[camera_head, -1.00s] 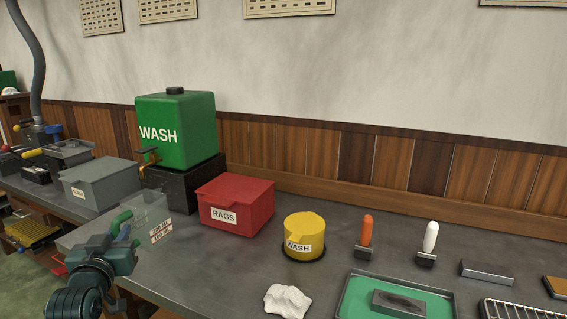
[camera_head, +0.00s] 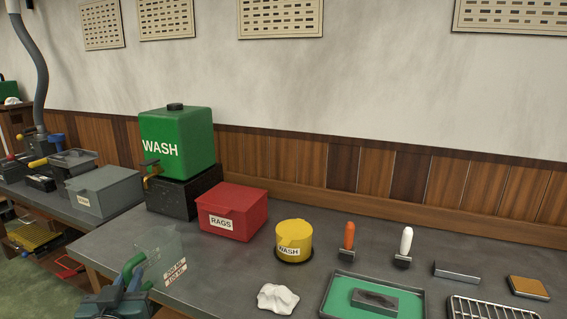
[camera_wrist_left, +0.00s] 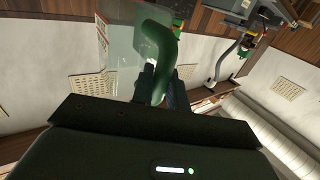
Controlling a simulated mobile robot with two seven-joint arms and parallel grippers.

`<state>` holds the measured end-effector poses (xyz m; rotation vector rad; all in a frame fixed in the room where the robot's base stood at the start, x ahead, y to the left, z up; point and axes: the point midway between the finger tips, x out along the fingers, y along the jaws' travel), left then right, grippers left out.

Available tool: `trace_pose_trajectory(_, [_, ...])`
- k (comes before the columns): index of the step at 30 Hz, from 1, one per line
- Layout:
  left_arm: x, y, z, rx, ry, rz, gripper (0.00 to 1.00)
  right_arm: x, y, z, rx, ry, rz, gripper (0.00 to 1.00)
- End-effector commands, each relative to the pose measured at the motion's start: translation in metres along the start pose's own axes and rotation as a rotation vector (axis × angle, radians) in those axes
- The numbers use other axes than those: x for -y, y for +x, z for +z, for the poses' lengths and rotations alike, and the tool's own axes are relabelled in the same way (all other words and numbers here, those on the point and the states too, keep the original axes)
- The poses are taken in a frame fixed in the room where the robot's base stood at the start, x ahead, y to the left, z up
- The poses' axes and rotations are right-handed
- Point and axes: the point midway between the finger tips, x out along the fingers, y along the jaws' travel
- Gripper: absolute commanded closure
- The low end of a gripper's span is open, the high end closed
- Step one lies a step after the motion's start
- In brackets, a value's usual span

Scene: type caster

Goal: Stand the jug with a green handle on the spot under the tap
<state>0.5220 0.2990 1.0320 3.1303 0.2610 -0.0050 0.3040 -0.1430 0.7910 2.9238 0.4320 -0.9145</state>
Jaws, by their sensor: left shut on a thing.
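The jug (camera_head: 157,247) is clear, with pale printed labels low on its side and a green handle (camera_head: 132,268). My left gripper (camera_head: 124,285) is shut on the handle at the table's front left edge. In the left wrist view the handle (camera_wrist_left: 160,48) sits between the fingers (camera_wrist_left: 163,82), with the clear jug wall (camera_wrist_left: 122,35) beside it. The tap (camera_head: 151,171) is on the front of the green WASH tank (camera_head: 178,138), behind the jug. The jug is apart from the tap, nearer to me. I cannot make out a marked spot under the tap. My right gripper is not in view.
The tank stands on a black block (camera_head: 185,193). A red RAGS box (camera_head: 232,211) is right of it, a grey lidded box (camera_head: 105,191) left. A yellow WASH pot (camera_head: 294,240) and white rag (camera_head: 277,298) lie farther right. The bench between jug and red box is clear.

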Motion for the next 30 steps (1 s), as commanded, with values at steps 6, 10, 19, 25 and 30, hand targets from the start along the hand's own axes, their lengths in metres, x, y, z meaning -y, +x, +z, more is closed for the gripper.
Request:
trace_pose_trajectory(6, [-0.048, -0.08, 0.033, 0.004, -0.001, 0.084, 1.0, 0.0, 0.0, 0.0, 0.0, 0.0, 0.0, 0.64])
trace_pose_trajectory(10, [-0.067, -0.114, 0.038, 0.002, -0.002, 0.128, 1.0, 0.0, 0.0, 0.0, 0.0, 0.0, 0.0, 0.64])
trace_pose_trajectory(19, [-0.082, -0.142, 0.038, -0.002, -0.005, 0.166, 1.0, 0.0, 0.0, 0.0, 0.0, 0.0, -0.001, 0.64])
trace_pose_trajectory(25, [-0.082, -0.142, 0.038, -0.004, -0.002, 0.166, 1.0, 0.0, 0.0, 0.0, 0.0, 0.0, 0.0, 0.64])
trace_pose_trajectory(30, [-0.082, -0.141, 0.038, -0.004, -0.001, 0.167, 1.0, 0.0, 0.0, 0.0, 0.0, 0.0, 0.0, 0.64])
